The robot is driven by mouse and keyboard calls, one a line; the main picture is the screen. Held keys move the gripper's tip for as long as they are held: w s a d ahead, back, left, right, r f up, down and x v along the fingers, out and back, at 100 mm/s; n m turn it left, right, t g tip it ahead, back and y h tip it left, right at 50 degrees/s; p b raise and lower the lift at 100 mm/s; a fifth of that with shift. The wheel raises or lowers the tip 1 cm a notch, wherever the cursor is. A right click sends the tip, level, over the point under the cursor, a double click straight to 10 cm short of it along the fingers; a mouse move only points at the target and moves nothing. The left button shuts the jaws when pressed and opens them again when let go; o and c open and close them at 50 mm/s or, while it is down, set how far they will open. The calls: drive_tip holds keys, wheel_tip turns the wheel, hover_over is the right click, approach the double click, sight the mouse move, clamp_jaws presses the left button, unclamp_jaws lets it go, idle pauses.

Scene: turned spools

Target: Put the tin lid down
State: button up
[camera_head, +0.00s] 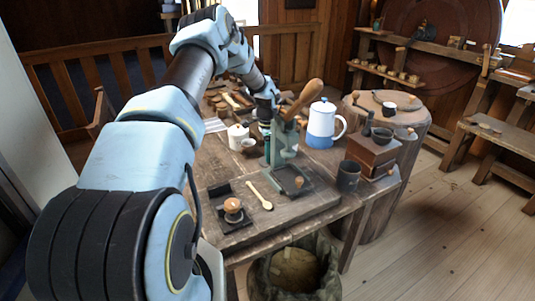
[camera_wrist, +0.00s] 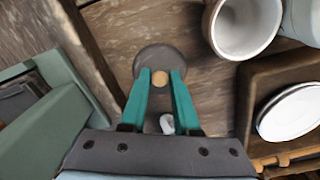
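The tin lid (camera_wrist: 153,60) looks like a dark grey round disc with a light wooden knob (camera_wrist: 160,77) in the wrist view. My gripper (camera_wrist: 160,74) has its teal fingertips on both sides of the knob, close against it, and appears shut on it. The disc lies just beyond the fingertips, over a brown wooden surface; whether it touches that surface cannot be told. In the head view my gripper (camera_head: 267,150) reaches down behind a green lever press (camera_head: 283,143), and the lid is not clearly visible there.
In the wrist view the green press (camera_wrist: 50,125) is at left, an open white vessel (camera_wrist: 243,28) at upper right, and a white disc (camera_wrist: 290,112) in a brown tray at right. A blue-and-white pot (camera_head: 321,125) stands right of the press. A spoon (camera_head: 259,195) lies in front.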

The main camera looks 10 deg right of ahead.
drive_tip(key=o, duration=0.3)
drive_tip(key=shift+o, duration=0.2)
wheel_tip(320, 180, up, 12)
drive_tip(key=b, duration=0.4)
drive_tip(key=s+a+r+n, duration=0.2)
drive_tip(key=s+a+n, duration=0.4)
drive_tip(key=s, duration=0.4)
drive_tip(key=s+a+r+n+t, duration=0.1)
drive_tip(key=s+a+n, duration=0.4)
drive_tip(key=s, duration=0.5)
drive_tip(key=s+a+r+n, duration=0.4)
drive_tip(key=s+a+n, duration=0.2)
drive_tip(key=s+a, duration=0.3)
drive_tip(key=shift+s+a+n+t, duration=0.3)
drive_tip(key=shift+s, duration=0.55)
